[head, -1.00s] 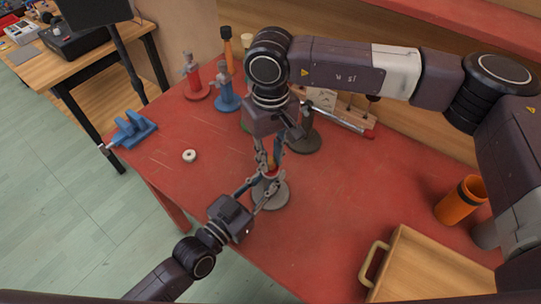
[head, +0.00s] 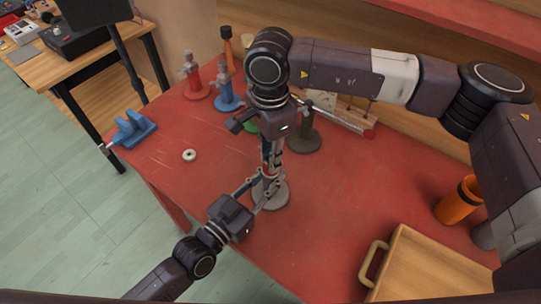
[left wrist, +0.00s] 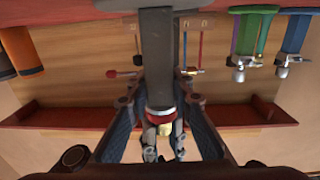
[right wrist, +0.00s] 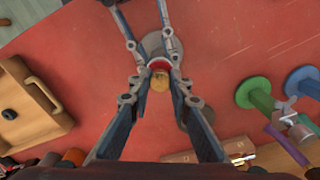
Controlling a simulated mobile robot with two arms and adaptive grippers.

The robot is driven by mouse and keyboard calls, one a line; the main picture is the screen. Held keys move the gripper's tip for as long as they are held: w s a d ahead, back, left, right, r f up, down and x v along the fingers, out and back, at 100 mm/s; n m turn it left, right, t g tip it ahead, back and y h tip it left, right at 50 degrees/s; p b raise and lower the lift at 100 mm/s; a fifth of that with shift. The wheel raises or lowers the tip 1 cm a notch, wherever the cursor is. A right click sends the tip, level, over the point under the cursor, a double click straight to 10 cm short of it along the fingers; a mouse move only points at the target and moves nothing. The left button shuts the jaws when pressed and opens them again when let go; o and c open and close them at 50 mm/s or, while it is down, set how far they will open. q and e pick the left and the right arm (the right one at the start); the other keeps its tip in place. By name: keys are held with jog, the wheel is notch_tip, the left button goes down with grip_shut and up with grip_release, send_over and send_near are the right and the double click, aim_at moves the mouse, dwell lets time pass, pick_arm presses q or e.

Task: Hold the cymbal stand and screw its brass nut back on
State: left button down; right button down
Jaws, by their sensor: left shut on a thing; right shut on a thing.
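The cymbal stand has a round grey base (head: 272,198) on the red table, and its grey post stands upright in the left wrist view (left wrist: 158,50). A red ring (left wrist: 163,114) sits near the post's top. My left gripper (head: 262,187) is shut on the post from the front left, below the ring. The brass nut (right wrist: 160,82) is at the top, by the red ring. My right gripper (right wrist: 162,88) points down from above and is shut on the nut, one finger on each side. My fingers mostly hide the nut in the head view.
A white ring (head: 189,155) and a blue vise (head: 134,129) lie on the left of the table. Red (head: 194,90) and blue (head: 228,99) stands are behind. A dark stand base (head: 304,141) is close behind my right gripper. A wooden tray (head: 425,267) and orange cup (head: 458,203) are at right.

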jog(key=m, duration=0.7)
jog(key=shift+m, duration=0.3)
jog(key=m, duration=0.3)
jog(key=shift+m, duration=0.3)
jog(key=m, duration=0.3)
jog(key=shift+m, duration=0.3)
jog(key=m, duration=0.3)
jog(key=shift+m, duration=0.4)
jog(key=m, duration=0.3)
jog(key=shift+m, duration=0.3)
jog(key=m, duration=0.6)
jog(key=c, duration=1.7)
grip_release()
notch_tip(320, 180, up, 12)
jog(key=shift+f, duration=0.1)
